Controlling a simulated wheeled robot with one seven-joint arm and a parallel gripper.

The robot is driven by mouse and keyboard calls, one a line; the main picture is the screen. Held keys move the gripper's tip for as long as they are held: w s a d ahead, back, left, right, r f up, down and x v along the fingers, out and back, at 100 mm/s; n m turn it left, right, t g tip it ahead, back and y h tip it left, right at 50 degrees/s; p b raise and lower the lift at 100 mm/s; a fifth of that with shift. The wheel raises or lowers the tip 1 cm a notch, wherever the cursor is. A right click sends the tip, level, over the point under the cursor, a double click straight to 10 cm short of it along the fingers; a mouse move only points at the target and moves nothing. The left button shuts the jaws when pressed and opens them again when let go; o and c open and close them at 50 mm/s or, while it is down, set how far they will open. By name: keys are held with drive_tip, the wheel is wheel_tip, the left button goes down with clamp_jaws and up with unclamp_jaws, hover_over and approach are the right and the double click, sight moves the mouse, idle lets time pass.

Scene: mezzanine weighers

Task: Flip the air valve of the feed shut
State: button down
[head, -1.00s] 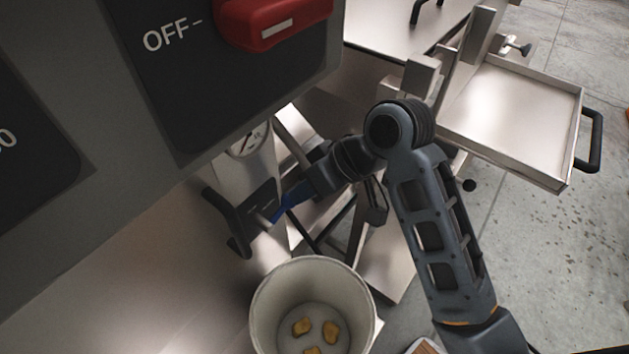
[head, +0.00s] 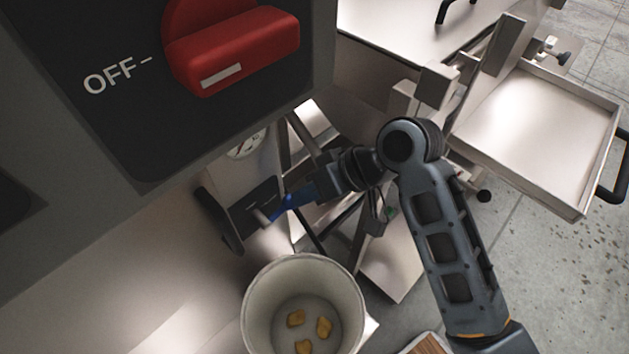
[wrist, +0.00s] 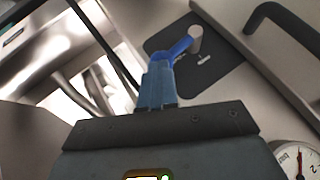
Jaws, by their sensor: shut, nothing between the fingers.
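The air valve is a blue lever (wrist: 180,48) on a pale round post (wrist: 196,39), mounted on a dark plate (wrist: 217,68) with a small white mark. In the head view the lever (head: 278,213) is small and partly merges with my gripper. My gripper (wrist: 160,72) is shut and empty, its blue-grey fingertips at the free end of the lever. They overlap it in the wrist view; I cannot tell whether they touch. In the head view my gripper (head: 300,198) reaches the plate from the right.
A dark bar handle (head: 218,220) stands just left of the plate, and a round gauge (head: 246,146) is above it. A white bucket (head: 250,300) with yellowish pieces stands below. A control panel with a red knob (head: 235,50) fills the upper left. A metal tray (head: 550,120) is at right.

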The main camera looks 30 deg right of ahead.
drive_tip(key=shift+d+f+p, duration=0.25)
drive_tip(key=shift+f+p, duration=0.1)
drive_tip(key=shift+f, duration=0.15)
drive_tip(key=shift+r, duration=0.15)
drive_tip(key=shift+r+p, duration=0.7)
drive_tip(key=shift+p, duration=0.3)
drive_tip(key=shift+r, duration=0.1)
